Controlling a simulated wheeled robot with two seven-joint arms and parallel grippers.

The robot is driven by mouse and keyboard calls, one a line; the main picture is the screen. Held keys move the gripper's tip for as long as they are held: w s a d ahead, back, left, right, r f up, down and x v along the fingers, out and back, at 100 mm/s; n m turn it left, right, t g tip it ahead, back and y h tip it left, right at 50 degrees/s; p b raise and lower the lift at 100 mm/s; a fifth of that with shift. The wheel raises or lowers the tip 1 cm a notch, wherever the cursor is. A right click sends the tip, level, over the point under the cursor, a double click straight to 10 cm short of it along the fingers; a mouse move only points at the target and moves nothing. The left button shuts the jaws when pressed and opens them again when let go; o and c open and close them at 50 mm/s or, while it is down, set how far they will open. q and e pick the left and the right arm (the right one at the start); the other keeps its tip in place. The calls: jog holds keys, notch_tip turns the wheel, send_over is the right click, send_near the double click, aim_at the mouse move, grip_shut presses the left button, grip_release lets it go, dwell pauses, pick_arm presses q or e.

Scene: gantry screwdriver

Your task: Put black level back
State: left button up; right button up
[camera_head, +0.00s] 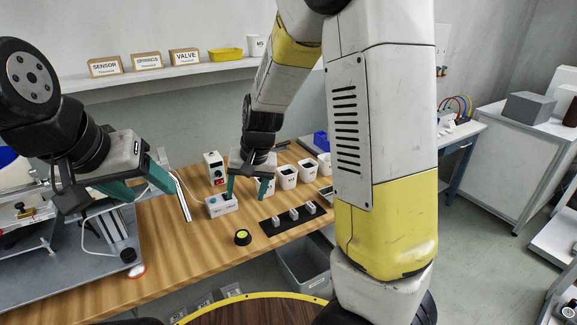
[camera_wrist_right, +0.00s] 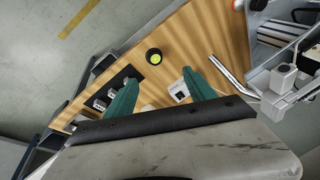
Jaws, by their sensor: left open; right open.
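The black level (camera_head: 243,237), a small round black puck with a yellow-green vial on top, sits on the wooden table near its front edge. It also shows in the right wrist view (camera_wrist_right: 154,58), beyond my fingertips. My right gripper (camera_head: 247,191) is open and empty above the table, behind the level in the head view and apart from it. In its own wrist view the right gripper (camera_wrist_right: 157,80) has nothing between its teal fingers. My left gripper (camera_head: 148,188) is open and empty over the left part of the table.
A black strip with grey blocks (camera_head: 289,219) lies to the right of the level, with white bins (camera_head: 286,176) behind. A metal rail (camera_head: 182,198) stands near my left gripper.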

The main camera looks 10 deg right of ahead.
jog(key=s+d+r+t, duration=0.1)
jog(key=s+d+r, duration=0.4)
jog(key=s+r, duration=0.3)
jog(key=s+d+r+n+t, duration=0.1)
jog(key=s+d+r+t, duration=0.1)
jog(key=s+d+r, duration=0.4)
jog(key=s+r, duration=0.2)
jog(key=s, duration=0.2)
jog(key=shift+s+d+r+n, duration=0.2)
jog(key=shift+s+r+n, duration=0.1)
jog(key=shift+r, duration=0.1)
